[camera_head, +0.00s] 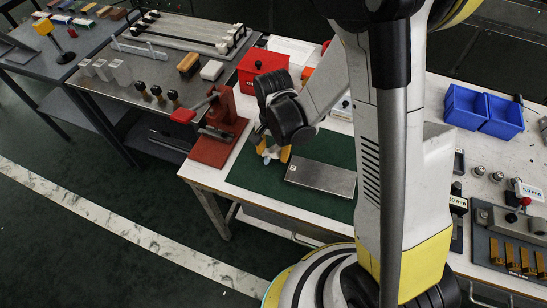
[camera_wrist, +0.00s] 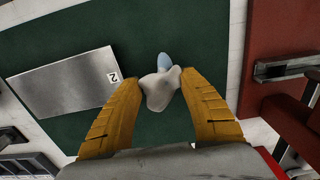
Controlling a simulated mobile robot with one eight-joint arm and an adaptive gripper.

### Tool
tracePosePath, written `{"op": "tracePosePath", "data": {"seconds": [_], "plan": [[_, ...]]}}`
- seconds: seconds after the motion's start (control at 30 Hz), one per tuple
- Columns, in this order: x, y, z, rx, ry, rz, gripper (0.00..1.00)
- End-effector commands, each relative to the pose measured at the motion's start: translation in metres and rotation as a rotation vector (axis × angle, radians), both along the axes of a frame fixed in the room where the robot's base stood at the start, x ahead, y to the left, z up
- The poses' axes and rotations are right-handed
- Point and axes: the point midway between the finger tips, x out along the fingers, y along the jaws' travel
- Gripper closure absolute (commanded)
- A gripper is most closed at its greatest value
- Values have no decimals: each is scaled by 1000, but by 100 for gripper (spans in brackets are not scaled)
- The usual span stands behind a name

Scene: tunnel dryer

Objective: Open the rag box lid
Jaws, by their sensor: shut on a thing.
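The red box (camera_head: 262,68), with partly hidden white lettering on its front, stands at the back of the bench and looks like the rag box. Its top looks closed, with a small dark knob on it. My gripper (camera_head: 271,154) is low over the green mat, in front of the box and apart from it. In the wrist view, my gripper's yellow fingers (camera_wrist: 160,86) are shut on a crumpled grey-white rag (camera_wrist: 158,92). A pale blue end (camera_wrist: 164,62) shows beyond the rag; I cannot tell if it is the same piece.
A metal plate marked 2 (camera_head: 320,177) lies on the green mat (camera_head: 330,147). A red press with a lever (camera_head: 213,150) stands left of my gripper. Blue bins (camera_head: 484,110) are at the right. My arm hides part of the bench.

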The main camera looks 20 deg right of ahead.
Motion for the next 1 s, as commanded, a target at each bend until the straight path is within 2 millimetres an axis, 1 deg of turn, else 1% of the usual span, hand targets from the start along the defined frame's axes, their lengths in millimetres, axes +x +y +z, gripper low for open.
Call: {"op": "tracePosePath", "data": {"seconds": [0.03, 0.1, 0.37, 0.5, 0.53, 0.87, 0.93, 1.0], "plan": [[0, 0, -14, 0, 0, 0, 76], [0, 0, -22, 0, 0, 0, 76], [0, 0, -22, 0, 0, 0, 76], [0, 0, -26, 0, 0, 0, 76], [0, 0, -25, 0, 0, 0, 44], [0, 0, -23, 0, 0, 0, 44], [0, 0, -18, 0, 0, 0, 44], [0, 0, -7, 0, 0, 0, 44]]}}
